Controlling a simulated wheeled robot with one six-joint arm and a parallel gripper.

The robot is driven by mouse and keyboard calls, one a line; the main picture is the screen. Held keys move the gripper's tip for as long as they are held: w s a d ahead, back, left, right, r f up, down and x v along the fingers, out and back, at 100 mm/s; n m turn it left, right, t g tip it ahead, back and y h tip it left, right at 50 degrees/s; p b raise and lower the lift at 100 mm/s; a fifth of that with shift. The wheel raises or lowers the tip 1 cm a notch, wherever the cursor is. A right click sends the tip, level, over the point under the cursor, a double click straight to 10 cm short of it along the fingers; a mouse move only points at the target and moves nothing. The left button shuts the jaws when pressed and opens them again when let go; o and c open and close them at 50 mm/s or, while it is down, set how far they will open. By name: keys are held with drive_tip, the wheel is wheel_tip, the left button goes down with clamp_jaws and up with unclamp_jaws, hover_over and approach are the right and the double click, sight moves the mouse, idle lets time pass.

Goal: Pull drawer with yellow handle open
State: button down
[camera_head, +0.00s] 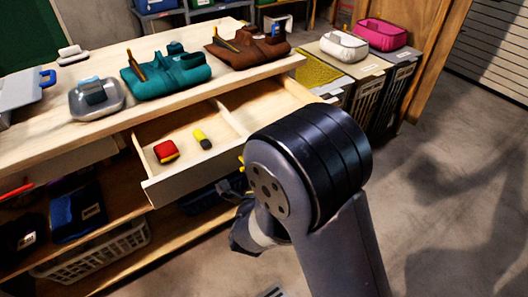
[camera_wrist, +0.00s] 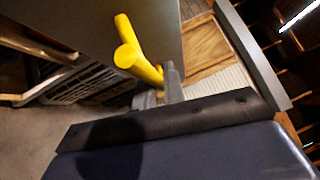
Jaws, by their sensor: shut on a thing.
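The wooden drawer (camera_head: 192,180) stands pulled out from under the workbench top in the head view, its inside showing. In it lie a red block (camera_head: 166,151) and a yellow and dark grey piece (camera_head: 203,139), left of a divider. A bit of the yellow handle (camera_head: 242,162) shows beside my arm. In the wrist view the yellow handle (camera_wrist: 136,50) stands out from the drawer's front panel (camera_wrist: 80,25). My gripper (camera_wrist: 161,84) is shut on the handle's near end. In the head view my arm hides most of the grip.
The workbench top (camera_head: 115,57) bears a teal caddy (camera_head: 165,75), a brown caddy (camera_head: 248,48) and a grey iron-like thing (camera_head: 97,99). Below are a shelf and a white basket (camera_head: 95,258). Dark hampers (camera_head: 382,95) stand at the right. The concrete floor (camera_head: 450,190) there is clear.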

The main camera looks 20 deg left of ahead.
drive_tip(key=shift+s+d, duration=0.1)
drive_tip(key=shift+s, duration=0.05)
drive_tip(key=c, duration=1.5)
unclamp_jaws()
drive_tip(key=s, duration=0.3)
drive_tip(key=s+f, duration=0.1)
drive_tip(key=s, duration=0.3)
drive_tip(key=s+p, duration=0.1)
drive_tip(key=s, duration=0.2)
drive_tip(key=shift+s+d+f, duration=0.25)
drive_tip(key=shift+s+d, duration=0.05)
drive_tip(key=shift+d, duration=0.05)
drive_tip(key=shift+w, duration=0.15)
drive_tip(key=w, duration=0.3)
drive_tip(key=w+r, duration=0.1)
drive_tip(key=w, duration=0.2)
drive_tip(key=w+b, duration=0.1)
drive_tip(key=w, duration=0.3)
drive_tip(key=shift+w+a+r, duration=0.1)
drive_tip(key=shift+a+r, duration=0.1)
drive_tip(key=shift+a, duration=0.15)
drive_tip(key=shift+w+a, duration=0.2)
drive_tip(key=shift+w, duration=0.05)
